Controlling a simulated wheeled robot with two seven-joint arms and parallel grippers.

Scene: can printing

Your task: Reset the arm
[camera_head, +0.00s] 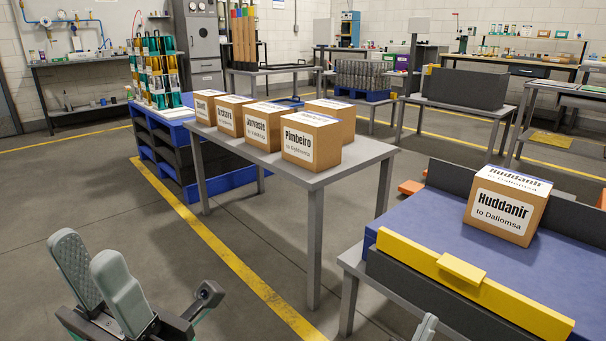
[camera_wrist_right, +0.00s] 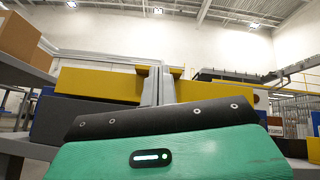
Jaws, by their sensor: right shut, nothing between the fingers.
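My left gripper (camera_head: 86,248) is at the lower left of the head view, its two grey fingers pointing up and apart, with nothing between them. My right gripper shows only as a grey fingertip (camera_head: 427,326) at the bottom edge of the head view. In the right wrist view the right gripper's fingers (camera_wrist_right: 158,84) stand together, shut and empty, beyond its green and black housing. A brown box labelled Huddanir (camera_head: 507,208) sits on a blue surface (camera_head: 425,215) at the right, apart from both grippers.
Several labelled boxes, including Pimbeiro (camera_head: 318,140), stand on a grey table (camera_head: 350,160) in the middle. A yellow bar (camera_head: 470,283) edges the blue surface's near side. Loaded pallets (camera_head: 170,155) stand behind left. Open floor lies left of the grey table.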

